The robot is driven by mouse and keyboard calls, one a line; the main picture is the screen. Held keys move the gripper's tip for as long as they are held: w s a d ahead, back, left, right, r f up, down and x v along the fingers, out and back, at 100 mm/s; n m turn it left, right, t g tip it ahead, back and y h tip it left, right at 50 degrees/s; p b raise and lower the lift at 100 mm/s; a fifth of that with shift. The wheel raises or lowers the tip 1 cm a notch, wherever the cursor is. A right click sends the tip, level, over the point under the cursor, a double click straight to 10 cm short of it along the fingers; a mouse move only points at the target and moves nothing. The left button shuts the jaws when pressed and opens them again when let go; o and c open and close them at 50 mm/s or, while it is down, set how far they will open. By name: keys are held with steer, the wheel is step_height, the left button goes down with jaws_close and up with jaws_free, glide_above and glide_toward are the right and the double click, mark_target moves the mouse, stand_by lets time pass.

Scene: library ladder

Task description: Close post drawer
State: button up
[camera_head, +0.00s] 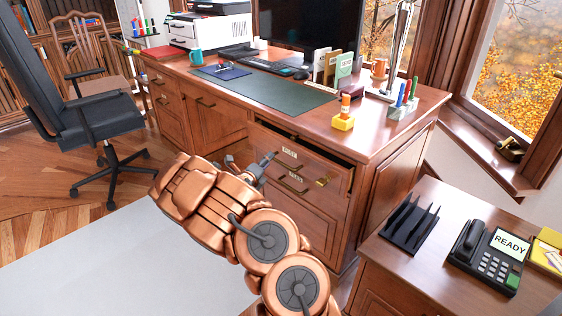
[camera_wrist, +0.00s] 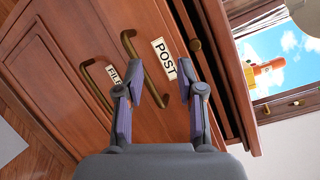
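The post drawer (camera_head: 317,168) is in the right part of the desk, with a "POST" label and a bronze bar handle. It stands part way out, with a dark gap along its top. The wrist view shows its front, the POST label (camera_wrist: 163,58) and the handle (camera_wrist: 146,68), turned on their side. My gripper (camera_head: 270,160) is in front of the drawer near its label and handle. Contact cannot be told.
A second label, "FILE" (camera_wrist: 113,73), and its handle (camera_wrist: 96,88) are on the front beside the post handle. A side table (camera_head: 372,277) with a phone (camera_head: 487,257) and a black rack (camera_head: 409,223) stands at right. An office chair (camera_head: 90,120) stands at left. The pale rug (camera_head: 110,260) is clear.

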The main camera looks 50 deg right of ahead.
mark_target(282, 164)
steer(key=shift+s+d+f+n+y, duration=0.15)
steer(key=shift+d+f+n+y, duration=0.1)
steer(key=shift+d+f+n, duration=0.8)
steer(key=shift+s+d+f+n+y, duration=0.15)
steer(key=shift+d+f+n+y, duration=0.3)
steer(key=shift+d, duration=1)
steer(key=shift+s+d+f+n+y, duration=0.1)
steer(key=shift+s+d+f+n, duration=0.05)
steer(key=shift+d+f+n, duration=0.95)
steer(key=shift+d+r, duration=0.15)
steer(key=shift+r, duration=0.15)
jaws_close()
